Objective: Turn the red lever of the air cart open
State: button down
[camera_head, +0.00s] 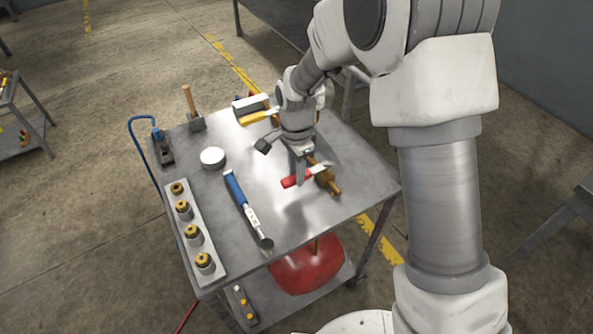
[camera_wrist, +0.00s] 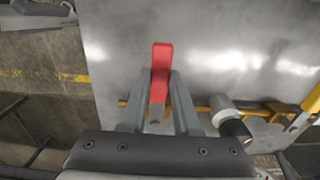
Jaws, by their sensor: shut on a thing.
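The red lever (camera_head: 291,181) sits on a brass valve (camera_head: 327,180) near the right edge of the cart top (camera_head: 290,225). In the head view its red grip points to the left, away from the brass pipe. My gripper (camera_head: 301,178) reaches down from above and is shut on the lever. In the wrist view the red lever (camera_wrist: 161,70) stands between the two fingers of my gripper (camera_wrist: 160,100), its end sticking out past them. The brass pipe (camera_wrist: 210,103) crosses behind the fingers. The lever's pivot is partly hidden by the fingers.
A blue-handled tool (camera_head: 242,200) and a white round thing (camera_head: 213,157) lie left of my gripper. A rail with several brass fittings (camera_head: 194,235) lines the left edge. A mallet (camera_head: 194,110) stands at the back. A red tank (camera_head: 306,268) is on the lower shelf.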

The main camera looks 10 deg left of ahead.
jog(key=shift+s+d, duration=0.1)
dwell(0.5)
jog(key=s+d+n, duration=0.1)
jog(key=n, duration=0.1)
jog(key=shift+s+d+n, duration=0.15)
jog(key=shift+n, duration=0.25)
jog(key=d+n, duration=0.1)
jog(key=s+n, duration=0.1)
jog(key=shift+d+n, duration=0.4)
jog(key=d+n, duration=0.2)
jog(key=shift+s+r+n, duration=0.1)
jog(key=shift+s+n, duration=0.2)
jog(key=d+n, duration=0.2)
jog(key=shift+s+n, duration=0.1)
jog(key=shift+n, duration=0.3)
jog(key=n, duration=0.1)
jog(key=d+n, duration=0.1)
jog(key=d+n+p, duration=0.1)
jog(key=shift+w+d+n, duration=0.25)
jog(key=shift+n, duration=0.05)
jog(key=shift+w+d+n+p, duration=0.35)
jog(key=shift+d+n, duration=0.2)
jog(key=shift+n, duration=0.3)
jog(key=shift+w+d+n+p, duration=0.25)
jog(key=shift+d+n, duration=0.3)
jog(key=shift+n, duration=0.3)
jog(key=shift+w, duration=0.1)
